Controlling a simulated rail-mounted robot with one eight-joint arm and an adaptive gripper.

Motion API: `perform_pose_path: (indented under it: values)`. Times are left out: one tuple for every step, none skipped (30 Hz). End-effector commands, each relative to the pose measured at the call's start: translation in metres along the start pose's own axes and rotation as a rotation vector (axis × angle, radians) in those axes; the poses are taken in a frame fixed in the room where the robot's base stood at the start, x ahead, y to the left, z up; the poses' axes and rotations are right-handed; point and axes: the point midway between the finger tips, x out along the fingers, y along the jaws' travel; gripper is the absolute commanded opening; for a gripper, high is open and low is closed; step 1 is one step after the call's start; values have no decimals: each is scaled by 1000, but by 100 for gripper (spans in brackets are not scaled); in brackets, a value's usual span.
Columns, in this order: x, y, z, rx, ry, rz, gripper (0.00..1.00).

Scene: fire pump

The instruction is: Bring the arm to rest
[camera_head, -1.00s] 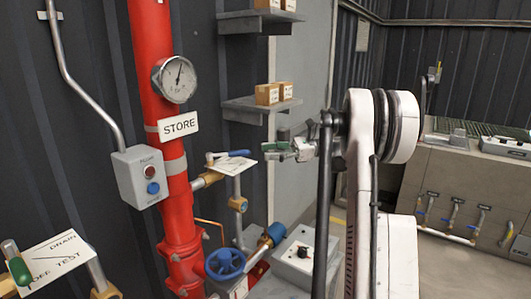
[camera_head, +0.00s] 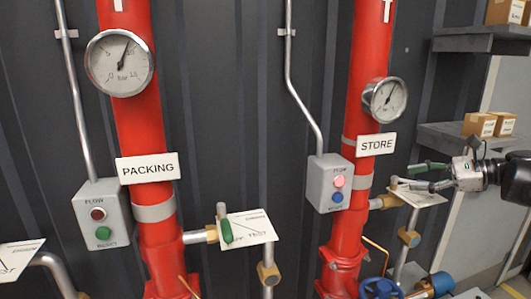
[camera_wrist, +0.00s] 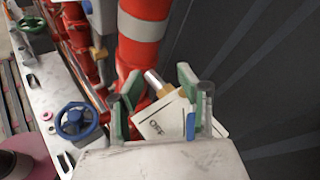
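My gripper (camera_head: 424,177) is at the right in the head view, in front of the valve plate (camera_head: 418,196) beside the STORE pipe (camera_head: 367,90). Its two green-padded fingers are apart. In the wrist view my gripper (camera_wrist: 155,108) also shows open, with the white plate (camera_wrist: 165,122) marked "OFF" beyond the fingers. A blue lever (camera_wrist: 190,126) shows by the right finger; I cannot tell whether they touch. Nothing is visibly gripped. Most of my arm is outside the head view.
The PACKING pipe (camera_head: 138,100) has a gauge, a button box (camera_head: 103,213) and a green-handled valve (camera_head: 224,229). The STORE button box (camera_head: 330,184) shows a bright pink lamp. Shelves with cartons (camera_head: 478,124) stand behind my gripper. A blue handwheel (camera_wrist: 75,121) lies lower left.

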Motion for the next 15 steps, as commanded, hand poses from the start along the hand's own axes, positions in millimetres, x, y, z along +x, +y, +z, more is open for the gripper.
perform_pose_path:
  values:
    - [15,9,15,-36,35,20,36]
    - [22,15,21,-60,58,31,36]
    - [32,23,29,-93,90,47,36]
    - [38,29,34,-120,114,58,36]
    - [44,35,40,-145,137,71,36]
    - [52,44,46,-180,166,87,36]
    - [58,50,50,-207,188,100,36]
    - [63,57,55,-234,209,112,36]
    - [68,66,60,-269,235,129,36]
    - [73,73,64,-296,254,142,36]
    - [76,80,68,-324,274,155,36]
    - [81,89,73,-362,299,174,36]
    - [84,96,76,-390,319,188,36]
    - [88,103,80,-421,337,202,36]
    - [92,114,84,-463,363,223,36]
